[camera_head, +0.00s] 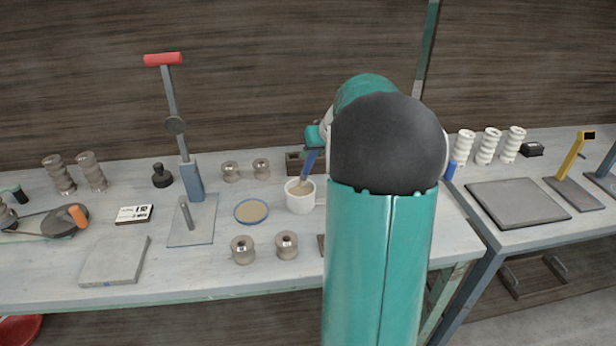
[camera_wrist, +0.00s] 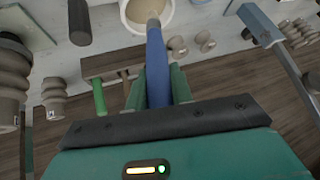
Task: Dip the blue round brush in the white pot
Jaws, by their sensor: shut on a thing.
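The blue round brush (camera_head: 309,162) is held in my gripper (camera_head: 316,138), its handle sloping down to the left. Its bristle end is at the mouth of the white pot (camera_head: 302,206), which stands upright on the bench. In the wrist view the blue brush (camera_wrist: 156,65) runs from between the fingers of my gripper (camera_wrist: 157,88) to the opening of the white pot (camera_wrist: 169,18), whose inside looks tan. The tip lies within the rim; how deep it reaches, I cannot tell.
A dark brush rack (camera_head: 293,163) stands just behind the pot; in the wrist view a green handle (camera_wrist: 99,97) is by it. A blue-rimmed dish (camera_head: 251,211) is left of the pot, with spools (camera_head: 286,245) in front. A red-handled press (camera_head: 190,180) stands further left.

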